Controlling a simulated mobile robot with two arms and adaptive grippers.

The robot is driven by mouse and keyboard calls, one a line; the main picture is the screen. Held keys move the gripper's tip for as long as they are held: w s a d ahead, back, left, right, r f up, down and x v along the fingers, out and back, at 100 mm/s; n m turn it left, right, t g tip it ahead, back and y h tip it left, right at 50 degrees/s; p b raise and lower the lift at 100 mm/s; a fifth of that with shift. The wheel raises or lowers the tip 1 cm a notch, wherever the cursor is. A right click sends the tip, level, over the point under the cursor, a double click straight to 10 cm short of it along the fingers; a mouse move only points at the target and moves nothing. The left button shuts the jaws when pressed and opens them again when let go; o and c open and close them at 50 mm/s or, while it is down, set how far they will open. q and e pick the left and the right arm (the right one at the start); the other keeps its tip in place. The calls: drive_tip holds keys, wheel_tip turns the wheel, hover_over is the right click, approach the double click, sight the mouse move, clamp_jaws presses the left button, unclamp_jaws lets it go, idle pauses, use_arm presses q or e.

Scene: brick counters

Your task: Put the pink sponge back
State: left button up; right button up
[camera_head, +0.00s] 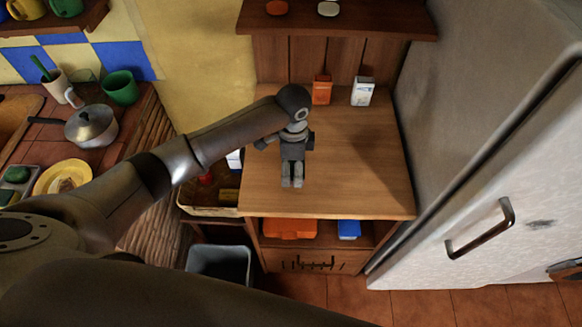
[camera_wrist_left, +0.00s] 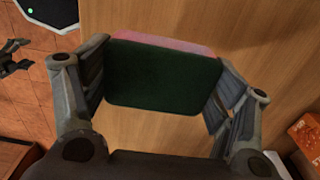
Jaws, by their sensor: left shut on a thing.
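The pink sponge (camera_wrist_left: 165,43) is held between the fingers of my left gripper (camera_wrist_left: 163,82) in the left wrist view. Its dark green face is toward the camera, and pink shows along its far edge. In the head view my left gripper (camera_head: 292,183) is over the wooden counter, pointing down, and the sponge is mostly hidden there. I cannot tell whether the sponge touches the counter. My right gripper (camera_wrist_left: 14,58) shows small and dark at the left edge of the wrist view, with its fingers apart and nothing seen between them.
On the wooden counter (camera_head: 350,180), an orange box (camera_head: 322,90) and a white carton (camera_head: 363,92) stand at the back. The fridge (camera_head: 500,150) closes off the right side. A pot (camera_head: 90,127), a yellow plate (camera_head: 62,177) and a tray with green pads (camera_head: 18,182) are on the left.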

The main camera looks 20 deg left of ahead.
sight(292, 171)
use_arm(q)
drive_tip(key=shift+w+a+f, duration=0.15)
drive_tip(key=shift+w+f, duration=0.2)
drive_tip(key=shift+f, duration=0.15)
drive_tip(key=f, duration=0.3)
drive_tip(key=shift+w+a+p, duration=0.15)
drive_tip(key=shift+a+p, duration=0.05)
drive_tip(key=shift+p, duration=0.1)
drive_tip(key=shift+f, duration=0.3)
use_arm(e)
drive_tip(key=shift+d+r, duration=0.25)
drive_tip(key=shift+r, duration=0.05)
use_arm(q)
drive_tip(key=shift+f, duration=0.15)
drive_tip(key=o, duration=0.9)
wheel_tip(292, 171, up, 12)
drive_tip(key=shift+r+b, duration=0.15)
drive_tip(key=shift+b, duration=0.8)
use_arm(e)
drive_tip(key=shift+a+f, duration=0.2)
drive_tip(key=shift+f, duration=0.7)
drive_tip(key=shift+d, duration=0.15)
